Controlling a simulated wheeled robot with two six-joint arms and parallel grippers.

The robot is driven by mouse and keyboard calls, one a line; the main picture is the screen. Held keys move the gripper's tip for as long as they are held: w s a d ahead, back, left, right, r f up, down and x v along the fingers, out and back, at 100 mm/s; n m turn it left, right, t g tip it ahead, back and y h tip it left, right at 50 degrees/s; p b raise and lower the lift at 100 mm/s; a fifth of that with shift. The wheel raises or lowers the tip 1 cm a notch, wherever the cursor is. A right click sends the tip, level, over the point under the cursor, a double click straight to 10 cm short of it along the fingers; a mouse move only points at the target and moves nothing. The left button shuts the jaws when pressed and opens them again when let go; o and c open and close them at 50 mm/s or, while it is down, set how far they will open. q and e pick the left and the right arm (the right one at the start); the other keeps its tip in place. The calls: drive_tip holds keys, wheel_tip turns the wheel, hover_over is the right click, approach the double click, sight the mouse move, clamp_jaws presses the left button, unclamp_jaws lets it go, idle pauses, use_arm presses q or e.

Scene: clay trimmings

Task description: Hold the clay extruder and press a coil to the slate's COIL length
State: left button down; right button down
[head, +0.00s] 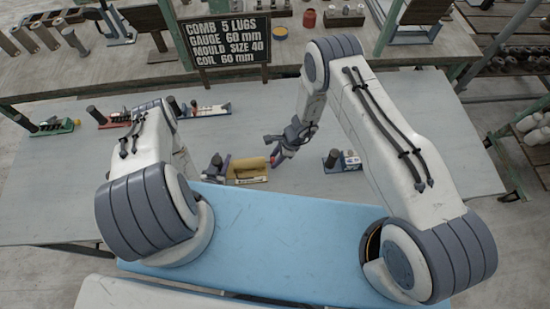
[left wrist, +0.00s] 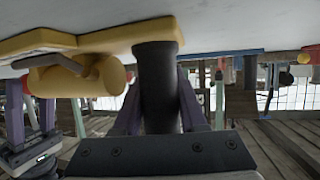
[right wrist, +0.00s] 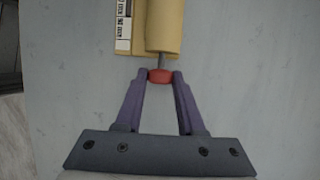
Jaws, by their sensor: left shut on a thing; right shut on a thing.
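The yellow clay extruder (head: 250,164) lies on the grey table, its barrel on a yellow base with a dark upright post at the left end. My left gripper (head: 214,167) is shut on this dark post (left wrist: 156,80), which stands between its fingers in the left wrist view. My right gripper (head: 273,161) is shut on the red knob (right wrist: 160,76) at the end of the plunger rod. A short length of rod shows between knob and barrel (right wrist: 166,25). A pale marked scale (right wrist: 124,25) runs beside the barrel. The slate (head: 225,42) reads COIL 60 mm. I see no coil.
Similar tools with dark posts stand on the table: a green one (head: 55,127), a red one (head: 113,119), another (head: 208,109) behind, and a blue one (head: 348,161) right of my right gripper. A light blue surface (head: 270,235) is in front.

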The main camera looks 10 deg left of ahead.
idle(0.5)
drive_tip(key=shift+d, duration=0.2)
drive_tip(key=c, duration=0.5)
unclamp_jaws()
drive_tip(key=v, duration=1.2)
drive_tip(key=shift+w, duration=0.1)
